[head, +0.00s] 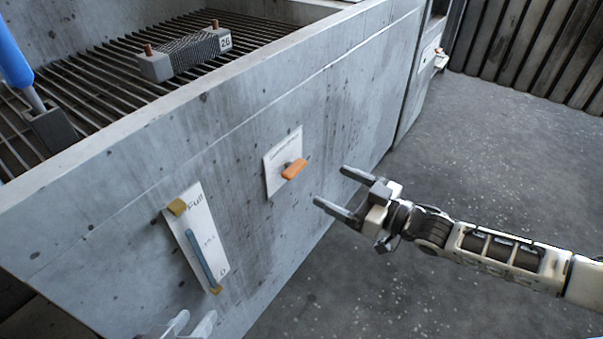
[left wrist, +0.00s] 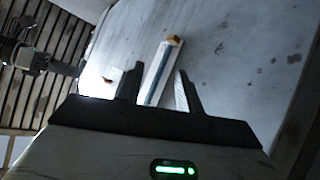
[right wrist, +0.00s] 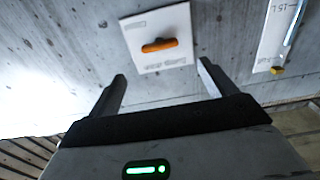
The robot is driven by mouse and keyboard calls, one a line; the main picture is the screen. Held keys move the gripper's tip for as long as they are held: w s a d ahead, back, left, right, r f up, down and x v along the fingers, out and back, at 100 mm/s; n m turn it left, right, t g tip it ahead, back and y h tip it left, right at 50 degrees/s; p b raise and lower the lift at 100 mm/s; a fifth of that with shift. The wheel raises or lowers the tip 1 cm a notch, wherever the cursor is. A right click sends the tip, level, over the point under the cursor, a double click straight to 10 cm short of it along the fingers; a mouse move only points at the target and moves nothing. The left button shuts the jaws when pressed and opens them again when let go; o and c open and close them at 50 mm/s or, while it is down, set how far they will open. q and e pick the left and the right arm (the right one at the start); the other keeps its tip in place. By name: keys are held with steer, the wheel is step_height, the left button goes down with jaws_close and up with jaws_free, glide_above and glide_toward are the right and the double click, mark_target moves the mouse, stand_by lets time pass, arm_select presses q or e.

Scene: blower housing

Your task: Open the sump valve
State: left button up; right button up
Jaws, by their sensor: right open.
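The orange valve handle (head: 294,169) sits on a white label plate (head: 273,181) on the grey concrete wall. In the right wrist view the orange handle (right wrist: 159,45) lies crosswise on its plate (right wrist: 150,62), beyond the fingertips. My right gripper (head: 331,187) is open and empty, to the right of the handle and apart from it. My left gripper (head: 193,326) shows only its fingertips at the bottom edge of the head view. In the left wrist view its fingers (left wrist: 159,80) stand apart with nothing between them touching, facing the wall.
A level gauge (head: 200,240) with a blue tube and "Full" marking is on the wall left of the valve. Above, a grating (head: 100,75) holds a grey block (head: 185,55) and a blue-handled tool (head: 15,55). The floor (head: 470,150) at right is clear.

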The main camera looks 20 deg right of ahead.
mark_target(300, 169)
steer(key=b+x, duration=0.1)
steer(key=x, duration=0.7)
steer(key=shift+w+a+b, duration=0.25)
steer(key=shift+w+b, duration=0.1)
steer(key=shift+w+a, duration=0.15)
arm_select(q)
steer(key=shift+w+d+r+t+h, duration=0.15)
steer(key=shift+d+r+t+h, duration=0.15)
steer(key=shift+r+t, duration=0.4)
arm_select(e)
steer(key=c, duration=1)
